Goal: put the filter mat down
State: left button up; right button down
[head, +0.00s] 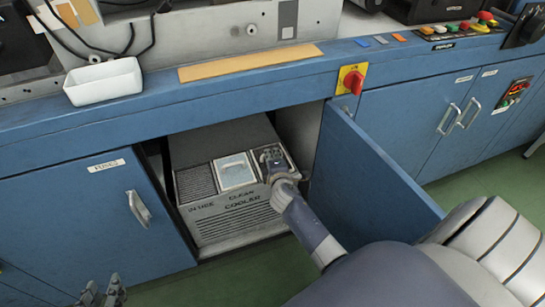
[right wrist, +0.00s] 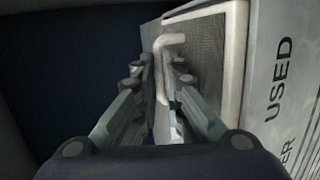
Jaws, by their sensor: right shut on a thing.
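The filter mat (right wrist: 208,45), a dark mesh in a cream frame, lies in the right-hand compartment of the cooler (head: 237,222), beside the word USED in the right wrist view. My right gripper (head: 271,156) is at that compartment, and its fingers (right wrist: 163,85) are shut on the mat's cream handle. The gripper hides much of the mat in the head view. I cannot tell whether the mat is fully seated. My left gripper (head: 103,290) is at the bottom left, empty, its fingers apart.
A pale mat (head: 236,171) lies in the middle CLEAN compartment. The IN USE compartment (head: 195,184) shows dark ribs. The cooler stands in an open cabinet; its right door (head: 372,170) swings out beside my right arm. A white tray (head: 104,82) sits on the ledge above.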

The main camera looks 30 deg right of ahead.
pick_arm(q)
jog(key=shift+w+r, duration=0.1)
jog(key=shift+w, duration=0.05)
pick_arm(e)
jog(key=shift+f, duration=0.1)
jog(key=c, duration=1.7)
grip_release()
pick_arm(q)
jog(key=shift+w+d+r+t, duration=0.15)
jog(key=shift+w+r+t, duration=0.05)
jog(key=shift+r+t, duration=0.1)
